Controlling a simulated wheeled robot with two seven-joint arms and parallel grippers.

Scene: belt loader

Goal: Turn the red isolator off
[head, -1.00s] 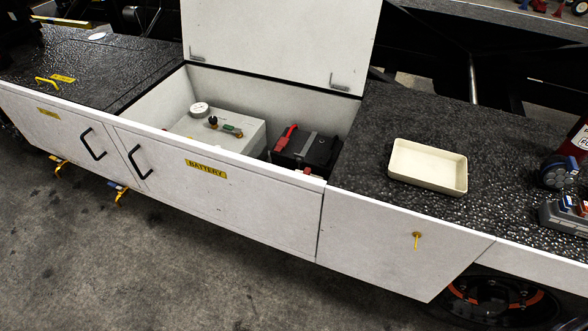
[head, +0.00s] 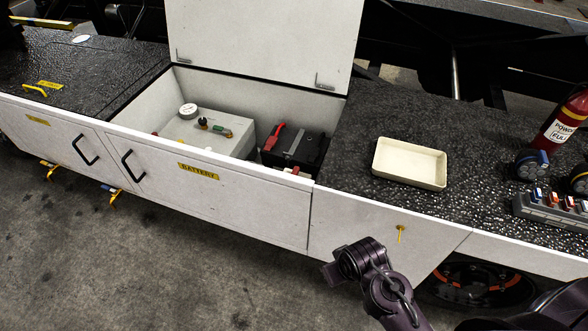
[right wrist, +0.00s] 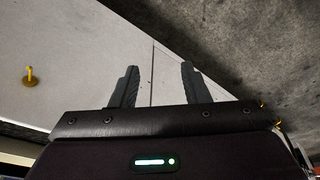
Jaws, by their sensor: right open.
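The open battery compartment (head: 245,92) holds a black battery (head: 313,148) with a red strip (head: 274,135) on its left side. A small red part (head: 296,170) shows just behind the front wall at the compartment's right end, mostly hidden by that wall. I cannot tell for sure which red part is the isolator. My right arm comes in from the lower right in the head view, in front of the white side panel and below the compartment. In the right wrist view my right gripper (right wrist: 158,85) is open and empty, its fingers over the white panels and their seam. My left gripper is out of view.
The raised white lid (head: 265,40) stands behind the compartment. A grey box with a gauge (head: 205,130) sits left of the battery. A cream tray (head: 409,163), a red extinguisher (head: 562,122) and a grey connector strip (head: 550,210) rest on the black deck. A yellow key (head: 400,232) projects from the panel.

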